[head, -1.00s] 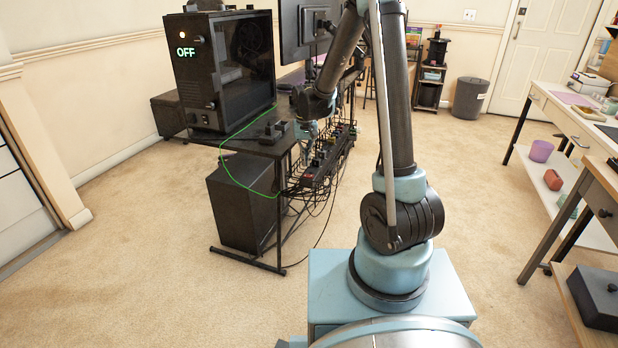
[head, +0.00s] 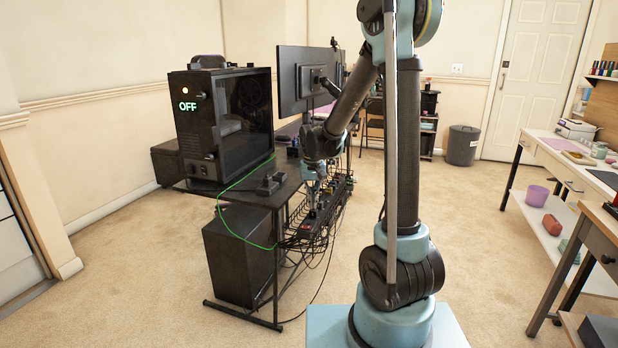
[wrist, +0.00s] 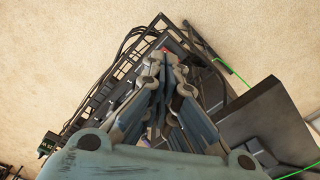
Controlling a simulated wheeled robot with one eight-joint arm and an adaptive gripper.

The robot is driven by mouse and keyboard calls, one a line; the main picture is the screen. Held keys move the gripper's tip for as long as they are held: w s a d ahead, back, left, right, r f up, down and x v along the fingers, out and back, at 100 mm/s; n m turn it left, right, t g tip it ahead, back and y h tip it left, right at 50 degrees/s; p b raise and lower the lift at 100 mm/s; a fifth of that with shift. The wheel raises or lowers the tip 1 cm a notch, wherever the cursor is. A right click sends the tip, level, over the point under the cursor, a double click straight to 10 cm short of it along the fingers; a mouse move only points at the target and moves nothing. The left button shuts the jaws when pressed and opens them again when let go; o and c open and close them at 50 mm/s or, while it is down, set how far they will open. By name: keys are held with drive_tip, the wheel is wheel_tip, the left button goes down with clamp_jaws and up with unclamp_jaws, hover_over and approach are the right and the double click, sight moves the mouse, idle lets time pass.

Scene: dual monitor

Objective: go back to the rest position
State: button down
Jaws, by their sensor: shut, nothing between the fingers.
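My gripper (wrist: 162,62) points down over the cable tray and power strip behind the desk. In the wrist view its fingertips meet with nothing between them. In the head view my gripper (head: 314,200) is small and hangs just above the power strip (head: 318,218), beside the desk edge. Whether it touches the strip I cannot tell. My arm stands raised and bent at the elbow, its forearm reaching down and left to the desk.
A black computer case (head: 225,125) showing a green "OFF" stands on the desk (head: 262,199). A monitor (head: 305,80) stands behind it. A green cable (head: 228,190) hangs off the desk. A white workbench (head: 550,165) is at right. The carpet (head: 470,230) between is clear.

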drive_tip(key=s+d+r+t, duration=0.1)
drive_tip(key=s+d+r, duration=0.6)
drive_tip(key=s+d, duration=0.5)
drive_tip(key=s+d+f, duration=0.2)
drive_tip(key=s+d, duration=0.1)
drive_tip(key=s, duration=0.5)
drive_tip(key=s+d+f+m+t, duration=0.1)
drive_tip(key=s+d+f, duration=0.1)
drive_tip(key=s, duration=0.7)
drive_tip(key=shift+d+f+m, duration=0.2)
drive_tip(key=shift+d+m, duration=0.1)
drive_tip(key=shift+d, duration=0.25)
drive_tip(key=shift+w+f, duration=0.2)
drive_tip(key=shift+w, duration=0.2)
